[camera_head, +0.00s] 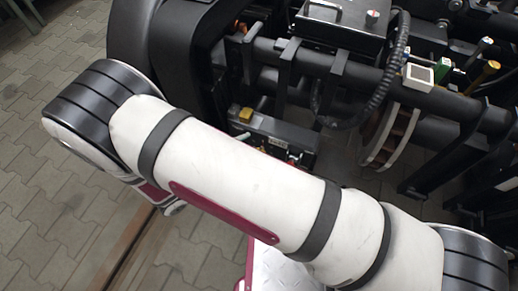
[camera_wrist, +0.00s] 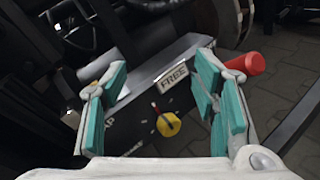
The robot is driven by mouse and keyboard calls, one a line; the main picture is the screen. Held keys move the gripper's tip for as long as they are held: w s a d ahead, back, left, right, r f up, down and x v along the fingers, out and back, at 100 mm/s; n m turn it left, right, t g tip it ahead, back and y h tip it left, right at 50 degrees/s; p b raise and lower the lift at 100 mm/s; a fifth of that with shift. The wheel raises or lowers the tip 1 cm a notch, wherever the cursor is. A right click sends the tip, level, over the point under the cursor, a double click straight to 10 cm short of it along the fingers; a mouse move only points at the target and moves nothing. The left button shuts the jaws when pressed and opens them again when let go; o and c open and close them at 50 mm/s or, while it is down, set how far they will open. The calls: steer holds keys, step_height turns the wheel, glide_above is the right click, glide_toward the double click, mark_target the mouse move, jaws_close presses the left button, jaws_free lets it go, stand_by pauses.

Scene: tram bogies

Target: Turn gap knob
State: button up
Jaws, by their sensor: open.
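The gap knob (camera_wrist: 168,125) is a small yellow knob on the face of a dark box (camera_wrist: 140,116) in the wrist view. A thin dark pointer with a red part stands just up and left of it. A white plate reading FREE (camera_wrist: 173,77) is above the knob, and a partly hidden label ending in "AP" is at lower left. My gripper (camera_wrist: 161,78) is open, with teal pads left and right of the knob in the picture. I see no contact with the knob. In the head view my white arm crosses the front and my gripper does not show.
A red cylinder (camera_wrist: 245,63) sticks out beyond the right finger. In the head view, a dark box with a yellow part (camera_head: 246,114) sits behind my arm, among black bogie bars, a cable (camera_head: 392,75) and a wheel-like disc (camera_head: 390,135). Paved floor is free at left.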

steer(key=s+f+n+t+y, duration=0.2)
steer(key=f, duration=0.2)
steer(key=s+a+f+n+t+y, duration=0.1)
steer(key=f+n+y, duration=0.1)
steer(key=f, duration=0.3)
steer(key=s+a+f+n+t+y, duration=0.1)
steer(key=s+f+n+t+y, duration=0.1)
steer(key=f+n, duration=0.2)
steer(key=shift+s+a+f+t, duration=0.15)
steer(key=shift+s+f+t, duration=0.15)
steer(key=shift+f, duration=0.45)
steer(key=shift+w+f, duration=0.1)
steer(key=shift+f, duration=0.1)
steer(key=b+x, duration=0.3)
steer(key=x, duration=1)
steer(key=shift+w, duration=0.3)
steer(key=shift+c, duration=0.3)
steer(key=c, duration=1.1)
